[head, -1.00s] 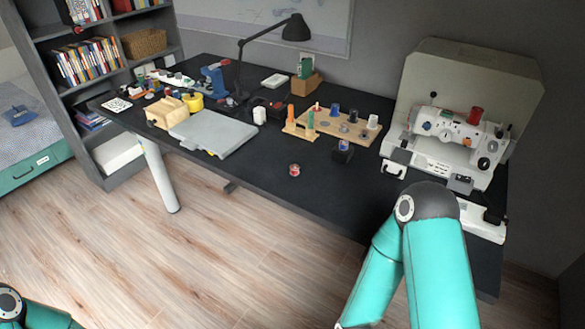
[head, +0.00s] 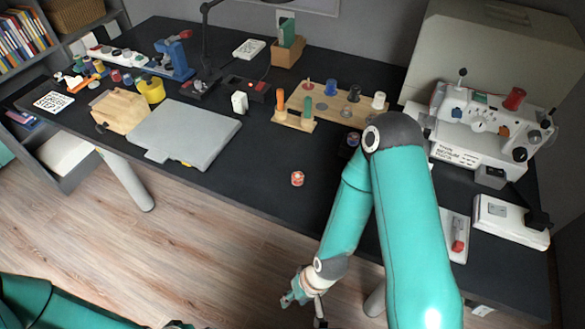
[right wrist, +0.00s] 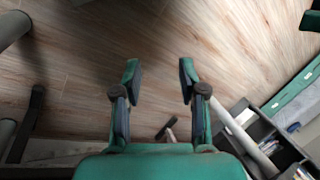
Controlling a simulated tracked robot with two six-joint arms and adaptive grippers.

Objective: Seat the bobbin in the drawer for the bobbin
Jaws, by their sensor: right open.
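A small red bobbin (head: 297,179) with a pale top lies on the bare dark desk near its front edge, in the head view. I cannot tell for sure which part is the bobbin's drawer; a pale narrow piece with a red part (head: 457,238) shows beside my right arm, below the white sewing machine (head: 487,125). My right gripper (head: 303,304) is low in front of the desk, below the bobbin in the picture and apart from it. In the right wrist view its two fingers (right wrist: 158,70) are spread and empty over wood floor.
A wooden spool rack (head: 345,103) stands behind the bobbin. A grey flat board (head: 185,133) lies to the left, and a white box-like piece (head: 511,222) to the right. The desk (head: 250,195) is clear around the bobbin. A desk leg (head: 127,182) stands below.

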